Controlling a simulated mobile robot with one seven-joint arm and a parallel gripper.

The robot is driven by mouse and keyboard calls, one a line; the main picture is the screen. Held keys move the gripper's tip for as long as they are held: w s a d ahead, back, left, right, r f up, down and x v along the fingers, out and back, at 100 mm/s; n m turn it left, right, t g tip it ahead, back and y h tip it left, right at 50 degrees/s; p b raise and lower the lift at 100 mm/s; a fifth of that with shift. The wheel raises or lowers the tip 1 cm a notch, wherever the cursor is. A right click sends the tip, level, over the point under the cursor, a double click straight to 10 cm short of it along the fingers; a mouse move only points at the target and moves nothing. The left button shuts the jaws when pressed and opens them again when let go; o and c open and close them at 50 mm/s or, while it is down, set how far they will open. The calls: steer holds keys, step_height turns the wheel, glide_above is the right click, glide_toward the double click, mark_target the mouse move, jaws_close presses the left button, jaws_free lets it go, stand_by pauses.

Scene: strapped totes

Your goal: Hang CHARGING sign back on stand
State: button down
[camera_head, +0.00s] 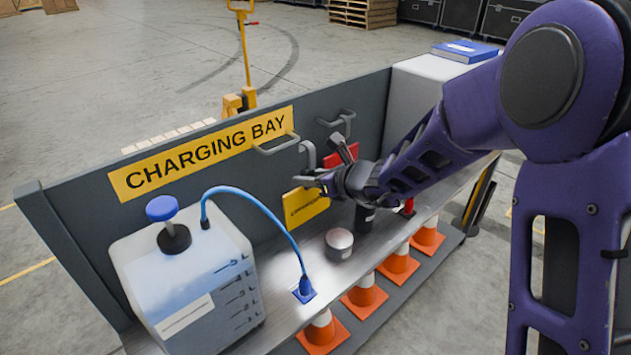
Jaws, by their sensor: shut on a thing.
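A small yellow sign (306,209) with dark lettering, too small to read surely, hangs below my gripper (318,181). My gripper is shut on the sign near its upper edge, in front of the grey back panel (352,103) and above the bench. The sign is slightly tilted. The panel carries a larger yellow CHARGING BAY plate (205,152) and grey bracket-like handles, one left of my gripper (276,145) and one above it (338,122). I cannot tell which part is the sign's stand. My wrist hides some of the panel.
On the bench (262,320) are a white-blue box (190,280) with a blue-capped knob, a curved blue cable (262,208), a round pot (339,243) and a black cylinder (364,218). Red parts (342,155) show behind my gripper. Orange cones (364,296) line the front.

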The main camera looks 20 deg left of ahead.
steer(key=shift+w+a+r+p, duration=0.1)
steer(key=shift+w+a+p, duration=0.55)
steer(key=shift+a, duration=0.65)
steer(key=shift+w+a+f+p, duration=0.1)
steer(key=shift+w+a+p, duration=0.55)
steer(key=shift+a, duration=0.7)
steer(key=shift+w+a+r+p, duration=0.1)
steer(key=shift+w+a+p, duration=0.55)
steer(key=shift+a, duration=0.65)
step_height(320, 180, down, 3)
steer(key=b, duration=0.3)
steer(key=c, duration=0.5)
jaws_free()
steer(key=shift+d, duration=0.1)
